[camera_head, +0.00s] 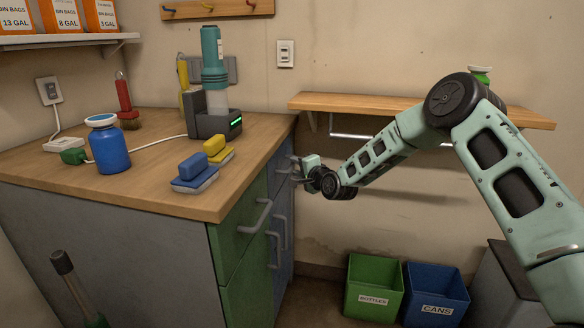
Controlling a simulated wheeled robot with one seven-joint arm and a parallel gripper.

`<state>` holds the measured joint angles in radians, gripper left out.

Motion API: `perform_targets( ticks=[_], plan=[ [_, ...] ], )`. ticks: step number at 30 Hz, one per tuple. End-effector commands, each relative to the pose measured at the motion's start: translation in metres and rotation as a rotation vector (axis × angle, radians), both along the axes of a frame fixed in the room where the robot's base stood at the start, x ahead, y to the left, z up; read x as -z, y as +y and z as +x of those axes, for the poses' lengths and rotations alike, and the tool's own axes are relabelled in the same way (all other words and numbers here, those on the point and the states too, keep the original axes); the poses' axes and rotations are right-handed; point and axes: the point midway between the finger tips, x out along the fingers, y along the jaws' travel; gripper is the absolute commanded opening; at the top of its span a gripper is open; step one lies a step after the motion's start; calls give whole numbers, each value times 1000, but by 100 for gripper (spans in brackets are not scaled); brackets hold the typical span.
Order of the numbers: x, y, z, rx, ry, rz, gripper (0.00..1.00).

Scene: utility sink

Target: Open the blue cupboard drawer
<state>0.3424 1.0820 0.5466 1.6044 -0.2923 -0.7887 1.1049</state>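The blue drawer (277,173) is in the upper far part of the cabinet's front, right of the green drawer (238,240). I see its front at a steep angle, and it looks shut. My gripper (297,172) is at the blue drawer's front, around where its handle is, with my arm reaching in from the right. The fingers and the handle overlap and are very small here. I cannot tell whether the fingers are closed on the handle or only beside it.
The wooden counter (110,190) holds a blue jar (109,148), brushes and a charger dock (213,122). A wooden shelf (350,102) is on the wall behind my arm. Green (373,289) and blue (434,296) bins stand on the floor. Space before the drawer looks clear.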

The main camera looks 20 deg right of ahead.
Motion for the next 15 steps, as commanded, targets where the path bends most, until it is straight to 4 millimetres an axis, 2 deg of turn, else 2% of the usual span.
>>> perform_targets(
  ticks=[3,6,15],
  plan=[
    [3,5,17,0,-1,-1,34],
    [5,7,26,0,-1,-1,34],
    [5,9,35,0,0,-1,34]
  ],
)
